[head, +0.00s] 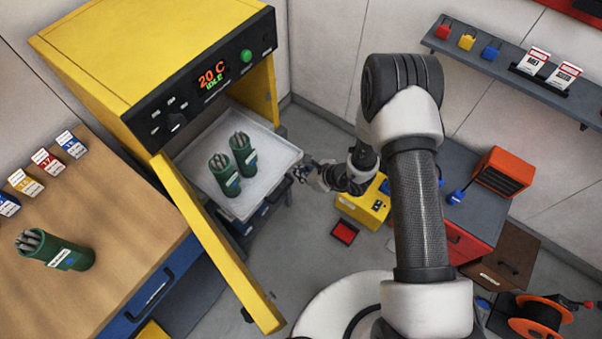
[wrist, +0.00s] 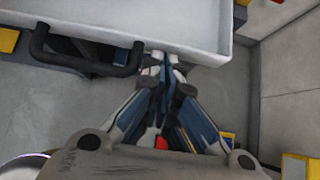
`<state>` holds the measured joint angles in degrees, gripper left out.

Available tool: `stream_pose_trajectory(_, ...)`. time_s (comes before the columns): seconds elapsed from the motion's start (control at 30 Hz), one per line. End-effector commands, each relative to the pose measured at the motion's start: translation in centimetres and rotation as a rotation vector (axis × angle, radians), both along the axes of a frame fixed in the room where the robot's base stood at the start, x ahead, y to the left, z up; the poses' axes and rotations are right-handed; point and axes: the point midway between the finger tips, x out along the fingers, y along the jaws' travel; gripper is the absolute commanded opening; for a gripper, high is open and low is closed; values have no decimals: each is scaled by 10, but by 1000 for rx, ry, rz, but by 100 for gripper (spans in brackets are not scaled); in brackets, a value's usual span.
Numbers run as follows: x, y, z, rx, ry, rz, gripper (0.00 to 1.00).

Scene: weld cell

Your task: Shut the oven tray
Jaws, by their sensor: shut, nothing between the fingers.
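The yellow oven (head: 150,50) has its door (head: 218,245) swung open. Its pale metal tray (head: 205,150) is slid out of the opening and bears two green canisters of rods (head: 243,154) (head: 223,175), both upright. My gripper (head: 299,170) is at the tray's outer right edge in the head view, shut and empty. In the wrist view the fingertips (wrist: 163,62) reach the tray's front wall (wrist: 130,30); I cannot tell whether they touch it. A black bar handle (wrist: 85,58) lies left of the fingers there.
A wooden-topped bench (head: 95,210) at left holds another green canister (head: 55,250) and several labelled cards. A yellow box (head: 362,205) and a red block (head: 344,233) are below my arm. A shelf (head: 515,70) runs along the right wall. Grey floor (head: 300,250) lies clear beyond the door.

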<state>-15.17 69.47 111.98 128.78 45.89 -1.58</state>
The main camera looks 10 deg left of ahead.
Motion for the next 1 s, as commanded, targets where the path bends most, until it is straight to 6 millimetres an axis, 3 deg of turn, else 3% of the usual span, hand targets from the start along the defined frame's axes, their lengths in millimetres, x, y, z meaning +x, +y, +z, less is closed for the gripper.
stream_pose_trajectory(0.27, 7, 19, -1, 0, -3, 4, 0)
stream_pose_trajectory(1.0, 57, 138, -1, 0, -4, 4, 0)
